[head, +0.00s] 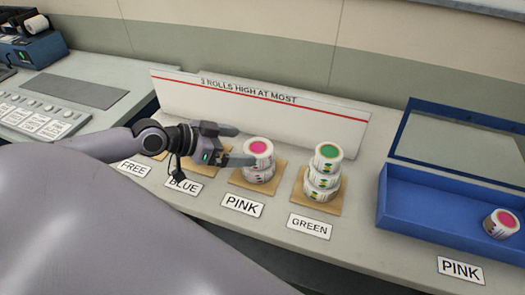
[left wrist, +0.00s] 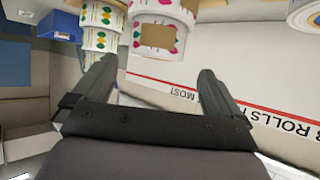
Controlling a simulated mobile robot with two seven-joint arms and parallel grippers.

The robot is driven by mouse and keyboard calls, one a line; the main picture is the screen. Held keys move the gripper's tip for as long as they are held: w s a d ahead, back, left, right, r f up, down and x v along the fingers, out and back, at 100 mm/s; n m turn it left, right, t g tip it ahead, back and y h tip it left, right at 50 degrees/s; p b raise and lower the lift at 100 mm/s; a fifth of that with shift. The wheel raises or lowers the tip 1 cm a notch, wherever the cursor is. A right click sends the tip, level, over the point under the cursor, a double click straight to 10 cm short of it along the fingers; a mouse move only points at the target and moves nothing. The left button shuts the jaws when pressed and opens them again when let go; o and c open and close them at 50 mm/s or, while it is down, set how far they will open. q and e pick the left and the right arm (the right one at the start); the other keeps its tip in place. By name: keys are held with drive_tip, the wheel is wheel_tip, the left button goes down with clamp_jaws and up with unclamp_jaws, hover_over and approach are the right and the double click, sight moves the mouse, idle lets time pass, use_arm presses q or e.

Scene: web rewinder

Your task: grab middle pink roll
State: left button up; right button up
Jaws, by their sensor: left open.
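The pink stack stands on a tan pad behind the PINK label. Its top roll (head: 258,149) has a pink face, and a white roll (head: 260,174) shows under it; the bottom of the stack is partly hidden. My left gripper (head: 243,146) is open and empty at the left side of this stack, its fingers pointing right toward it. In the left wrist view the open fingers (left wrist: 157,70) point at a white roll with coloured marks (left wrist: 160,40), with a small gap before it. I cannot tell which layer the fingers are level with. My right gripper is out of view.
A green-topped stack (head: 325,170) stands close on the right. A blue tray (head: 400,205) holds a pink-faced roll (head: 501,223) at far right. A white board (head: 230,98) reading "rolls high at most" stands behind. The counter between the green stack and tray is clear.

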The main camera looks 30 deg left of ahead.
sight(255, 148)
use_arm(q)
drive_tip(key=shift+d+p+x, duration=0.25)
drive_tip(key=shift+p+x, duration=0.2)
drive_tip(key=shift+x, duration=2.75)
drive_tip(key=shift+s, duration=0.2)
drive_tip(key=shift+c, duration=0.3)
drive_tip(key=c, duration=0.9)
